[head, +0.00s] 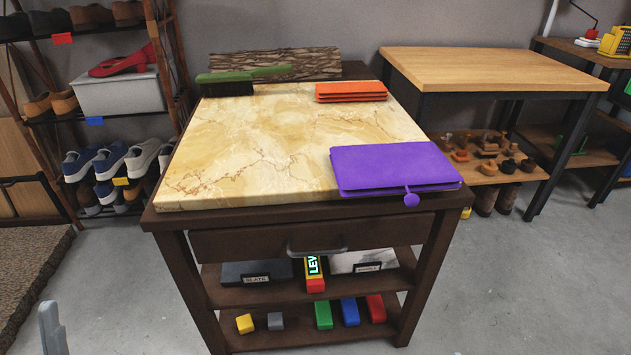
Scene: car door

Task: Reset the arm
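A grey upright part of my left gripper (52,328) shows at the lower left edge of the head view. It is over the floor, well left of the table and apart from everything. Only this piece is visible, so its opening is hidden and I cannot see anything held. My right gripper and arm are not in view.
A marble-topped wooden table (270,150) stands in front. It bears a purple folder-like item (392,167), an orange stack (350,91) and a green-handled brush (243,78). A shoe rack (110,110) is left, a wooden workbench (490,68) right. The front floor is clear.

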